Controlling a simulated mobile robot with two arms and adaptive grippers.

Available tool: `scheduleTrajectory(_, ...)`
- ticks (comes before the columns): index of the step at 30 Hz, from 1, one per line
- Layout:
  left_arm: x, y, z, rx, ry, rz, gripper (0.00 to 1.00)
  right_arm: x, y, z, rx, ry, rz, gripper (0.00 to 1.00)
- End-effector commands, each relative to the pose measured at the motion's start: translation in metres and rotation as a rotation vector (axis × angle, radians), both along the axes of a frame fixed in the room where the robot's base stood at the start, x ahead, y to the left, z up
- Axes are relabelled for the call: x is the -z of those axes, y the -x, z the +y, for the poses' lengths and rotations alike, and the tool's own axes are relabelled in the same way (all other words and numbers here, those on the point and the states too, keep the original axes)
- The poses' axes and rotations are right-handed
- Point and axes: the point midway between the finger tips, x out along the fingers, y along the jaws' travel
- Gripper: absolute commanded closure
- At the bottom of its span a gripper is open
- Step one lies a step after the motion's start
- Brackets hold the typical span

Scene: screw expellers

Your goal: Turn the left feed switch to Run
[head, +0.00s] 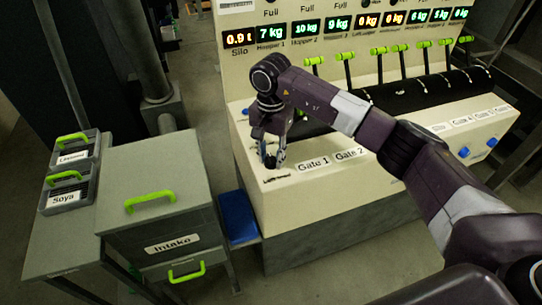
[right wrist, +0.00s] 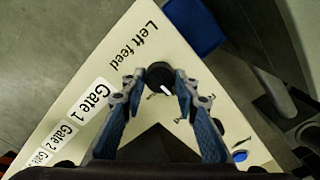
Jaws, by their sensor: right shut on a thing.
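The left feed switch is a round black knob (right wrist: 160,76) with a short white pointer line, on the cream panel beside the "Left feed" label. My right gripper (right wrist: 158,80) has its two blue-padded fingers closed on opposite sides of the knob. Small markings around the knob are too small to read for sure. My left gripper is not in view.
The cream console (head: 330,195) carries gate labels, blue knobs (head: 463,152) and a row of green-handled levers (head: 345,57) behind my right arm. Weight displays line the back. A grey cabinet (head: 160,175) with green handles and a blue box (head: 238,218) stand at left.

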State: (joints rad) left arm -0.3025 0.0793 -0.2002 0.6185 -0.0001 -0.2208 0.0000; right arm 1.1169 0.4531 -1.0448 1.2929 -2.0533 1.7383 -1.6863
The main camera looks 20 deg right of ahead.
Motion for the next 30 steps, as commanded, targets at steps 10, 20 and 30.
scheduleTrajectory(10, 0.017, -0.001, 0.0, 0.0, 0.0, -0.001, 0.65, 0.002, -0.001, 0.0, 0.17, 0.0, -0.003, 0.96)
scheduleTrajectory(20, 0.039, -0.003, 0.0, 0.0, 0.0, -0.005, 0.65, 0.001, -0.001, 0.0, 0.474, -0.002, -0.004, 0.96)
scheduleTrajectory(30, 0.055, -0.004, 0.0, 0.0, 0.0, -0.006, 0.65, 0.0, -0.001, 0.0, 0.777, -0.001, -0.004, 0.96)
